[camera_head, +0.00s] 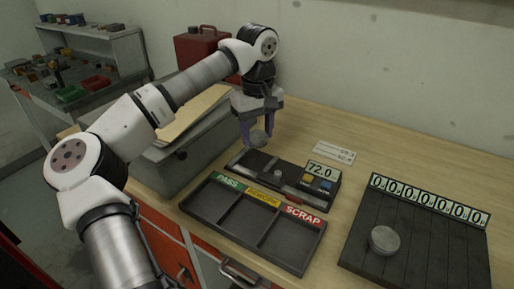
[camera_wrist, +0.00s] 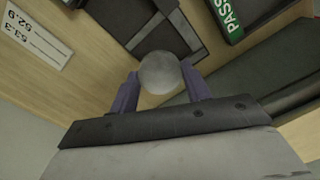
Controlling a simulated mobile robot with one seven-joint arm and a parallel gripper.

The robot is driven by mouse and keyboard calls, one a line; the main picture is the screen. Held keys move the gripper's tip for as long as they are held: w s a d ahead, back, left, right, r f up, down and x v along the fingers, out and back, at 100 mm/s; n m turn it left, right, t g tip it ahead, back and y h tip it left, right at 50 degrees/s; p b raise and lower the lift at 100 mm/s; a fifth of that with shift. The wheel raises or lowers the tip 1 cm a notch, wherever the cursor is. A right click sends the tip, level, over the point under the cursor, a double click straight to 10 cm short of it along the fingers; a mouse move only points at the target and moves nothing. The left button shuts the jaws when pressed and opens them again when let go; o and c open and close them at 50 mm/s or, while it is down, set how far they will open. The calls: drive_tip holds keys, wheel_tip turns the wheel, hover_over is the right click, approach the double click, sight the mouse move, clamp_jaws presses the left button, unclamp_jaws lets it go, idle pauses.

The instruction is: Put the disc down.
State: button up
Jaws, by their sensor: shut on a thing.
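My gripper (camera_head: 257,134) is shut on a grey round disc (camera_head: 259,138), above the left end of the dark gauge. In the wrist view the disc (camera_wrist: 160,72) sits between the two purple fingertips. The gauge (camera_head: 262,164) is a long dark block with a display reading 72.0. The sorting tray (camera_head: 250,242) lies in front of it, with compartments marked PASS, REWORK and SCRAP; all look empty. A second grey disc (camera_head: 384,240) lies on the dark slatted board (camera_head: 425,262) at the right. I cannot tell the held disc's exact height.
A card with printed figures (camera_head: 334,152) lies behind the gauge. A grey box (camera_head: 165,165) stands left of the tray, and a red can (camera_head: 200,50) stands behind it. The wooden bench is clear between the gauge and slatted board. Shelves with parts stand far left.

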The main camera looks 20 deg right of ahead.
sight(257, 161)
drive_tip(key=shift+f+p, duration=0.45)
drive_tip(key=shift+f, duration=2.45)
drive_tip(key=shift+f, duration=0.1)
drive_tip(key=o, duration=0.9)
drive_tip(key=shift+f, duration=0.1)
drive_tip(key=shift+o, duration=0.2)
wheel_tip(257, 161, up, 12)
drive_tip(key=shift+r+b, duration=0.2)
drive_tip(key=shift+b, duration=0.65)
